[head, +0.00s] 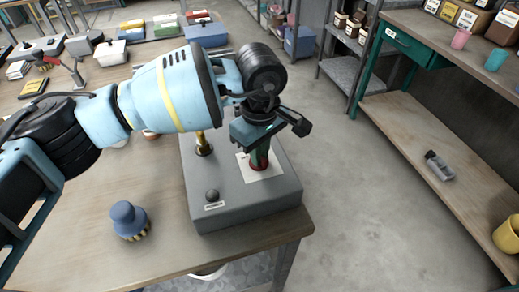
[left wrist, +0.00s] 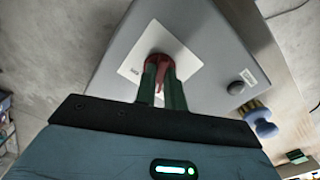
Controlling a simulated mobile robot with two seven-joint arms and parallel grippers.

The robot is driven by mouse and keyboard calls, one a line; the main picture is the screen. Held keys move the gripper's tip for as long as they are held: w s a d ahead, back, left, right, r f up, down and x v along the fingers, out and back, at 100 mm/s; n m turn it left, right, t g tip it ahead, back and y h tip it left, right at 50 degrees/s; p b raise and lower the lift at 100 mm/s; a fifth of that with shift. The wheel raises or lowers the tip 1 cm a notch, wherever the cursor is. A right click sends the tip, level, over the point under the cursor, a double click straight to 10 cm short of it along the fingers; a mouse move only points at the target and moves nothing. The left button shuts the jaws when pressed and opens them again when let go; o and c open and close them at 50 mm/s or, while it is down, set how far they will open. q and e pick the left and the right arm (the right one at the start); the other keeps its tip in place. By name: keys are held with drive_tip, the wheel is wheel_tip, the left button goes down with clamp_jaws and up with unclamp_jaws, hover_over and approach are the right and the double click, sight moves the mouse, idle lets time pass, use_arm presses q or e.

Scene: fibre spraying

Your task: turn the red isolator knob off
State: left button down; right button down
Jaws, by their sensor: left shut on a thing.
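The red isolator knob (left wrist: 158,62) sits on a white label plate (left wrist: 188,65) on top of a grey box (left wrist: 110,66). In the head view the grey box (head: 245,208) stands at the table's right front, and the red knob (head: 262,166) shows low between my fingers. My left gripper (head: 260,158) points straight down over the knob. Its green fingers (left wrist: 162,88) are closed on the knob in the left wrist view. The fingers cover part of the knob. My right gripper is not in view.
A dark round button (head: 212,196) and a brass post (head: 203,144) are on the box. A blue-topped brush (head: 129,218) stands on the table to the left. Bins and boxes (head: 205,34) fill the table's back. Shelving (head: 430,150) stands at right across open floor.

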use_arm(q)
drive_tip(key=shift+r+n, duration=0.15)
drive_tip(key=shift+n, duration=0.55)
drive_tip(key=shift+n+p, duration=0.3)
drive_tip(key=shift+n, duration=0.3)
drive_tip(key=c, duration=1.5)
unclamp_jaws()
drive_tip(key=shift+r, duration=3.8)
drive_tip(key=shift+f, duration=0.1)
